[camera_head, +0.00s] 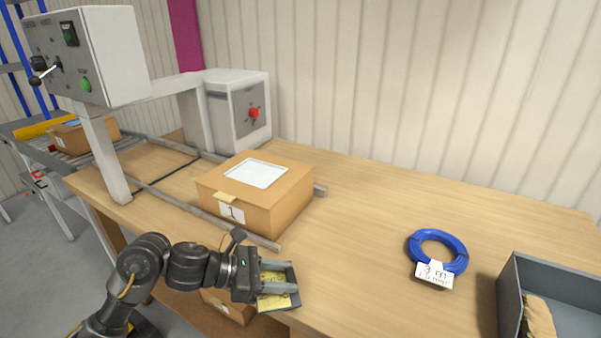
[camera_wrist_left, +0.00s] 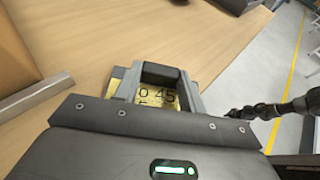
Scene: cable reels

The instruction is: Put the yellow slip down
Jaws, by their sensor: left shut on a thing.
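The yellow slip (camera_head: 273,289) is held between the fingers of my left gripper (camera_head: 279,284), near the front edge of the table. In the left wrist view the slip (camera_wrist_left: 158,97) shows between the fingertips, with "0 45" written on it. The gripper is shut on it, and the fingers cover part of the slip. I cannot tell whether the slip touches the tabletop (camera_head: 370,210). My right gripper is not in view.
A cardboard box (camera_head: 278,202) labelled 1 stands left of centre, by metal rails and a grey machine (camera_head: 238,108). A blue cable coil (camera_head: 452,241) with a white tag (camera_head: 434,275) lies to the right. A grey bin (camera_head: 507,290) stands at the right edge. The table's middle is clear.

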